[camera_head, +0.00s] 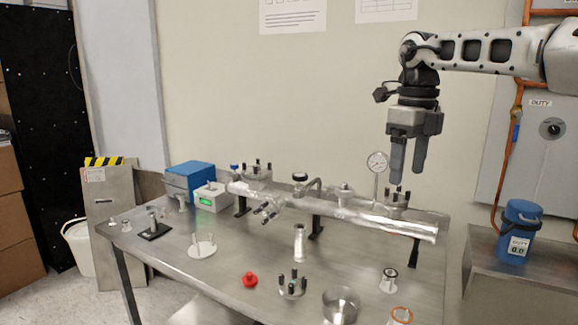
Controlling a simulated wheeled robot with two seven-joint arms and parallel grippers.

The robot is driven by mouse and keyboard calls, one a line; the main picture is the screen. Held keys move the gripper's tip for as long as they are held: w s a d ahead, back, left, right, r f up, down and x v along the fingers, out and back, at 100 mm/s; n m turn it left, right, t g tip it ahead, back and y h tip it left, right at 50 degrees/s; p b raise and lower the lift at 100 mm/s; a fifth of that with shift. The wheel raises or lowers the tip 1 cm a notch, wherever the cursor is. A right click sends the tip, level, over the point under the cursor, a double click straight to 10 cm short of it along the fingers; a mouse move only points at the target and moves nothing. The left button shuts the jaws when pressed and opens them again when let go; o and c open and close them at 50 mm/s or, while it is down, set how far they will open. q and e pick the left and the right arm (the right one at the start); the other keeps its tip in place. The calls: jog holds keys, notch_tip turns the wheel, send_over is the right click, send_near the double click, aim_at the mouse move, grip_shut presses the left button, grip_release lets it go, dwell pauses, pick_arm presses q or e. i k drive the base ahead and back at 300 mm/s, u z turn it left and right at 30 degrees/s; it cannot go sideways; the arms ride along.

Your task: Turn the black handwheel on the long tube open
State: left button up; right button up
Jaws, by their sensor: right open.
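The long silver tube (370,217) lies across the metal table on black stands. A small black handwheel (300,177) stands on top of its middle part, next to a bent pipe. My right gripper (404,172) comes in from the upper right and points down. Its two fingers are apart with nothing between them. It hangs just above a flange with black pegs (397,198) near the tube's right end, well to the right of the handwheel. Whether the fingertips touch the pegs is hard to tell. My left gripper is not in view.
A round dial gauge (377,161) stands close to the left of my right gripper. Another pegged flange (257,172) is at the tube's left end. Blue (190,181) and white boxes stand at the back left. A red knob (250,280) and loose fittings lie along the front.

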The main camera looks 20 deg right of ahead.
aim_at(301, 177)
jog(key=i, duration=1.5)
